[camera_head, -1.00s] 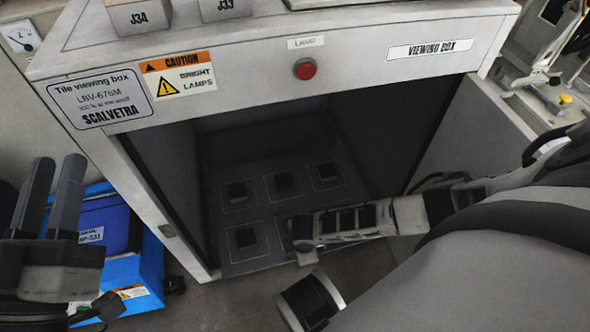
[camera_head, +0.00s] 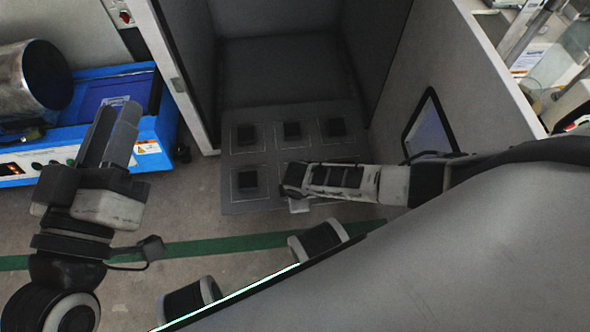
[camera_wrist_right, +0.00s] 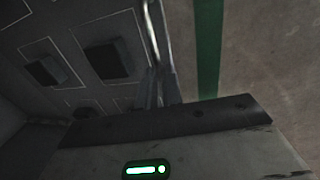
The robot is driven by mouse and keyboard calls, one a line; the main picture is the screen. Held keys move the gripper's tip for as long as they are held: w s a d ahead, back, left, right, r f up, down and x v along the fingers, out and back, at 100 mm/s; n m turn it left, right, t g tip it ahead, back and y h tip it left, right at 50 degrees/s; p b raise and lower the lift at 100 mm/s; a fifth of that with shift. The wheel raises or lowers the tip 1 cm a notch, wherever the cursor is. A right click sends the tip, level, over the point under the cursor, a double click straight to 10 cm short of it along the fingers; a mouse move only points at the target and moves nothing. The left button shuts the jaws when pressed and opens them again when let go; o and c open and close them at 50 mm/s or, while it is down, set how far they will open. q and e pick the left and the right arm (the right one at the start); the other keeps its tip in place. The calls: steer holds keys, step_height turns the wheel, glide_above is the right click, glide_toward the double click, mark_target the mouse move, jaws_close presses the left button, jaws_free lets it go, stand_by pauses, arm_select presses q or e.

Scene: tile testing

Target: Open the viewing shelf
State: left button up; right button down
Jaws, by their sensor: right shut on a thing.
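The viewing shelf (camera_head: 267,158) is a grey panel with several dark square pads in outlined fields. In the head view it sticks out of the dark box opening, past the foot of the box's left post. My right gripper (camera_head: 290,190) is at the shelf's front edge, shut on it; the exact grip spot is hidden. In the right wrist view the fingers (camera_wrist_right: 157,88) meet the edge of the shelf (camera_wrist_right: 75,60). My left gripper (camera_head: 118,125) is at the left, clear of the shelf, its fingers pointing up; their gap is unclear.
A blue device (camera_head: 150,128) with a metal cylinder (camera_head: 38,75) stands left of the box. The box's right side wall (camera_head: 450,70) carries a dark-framed panel (camera_head: 430,128).

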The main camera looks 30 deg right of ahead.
steer(key=shift+s, duration=0.15)
steer(key=c, duration=1.5)
jaws_free()
steer(key=shift+c, duration=0.2)
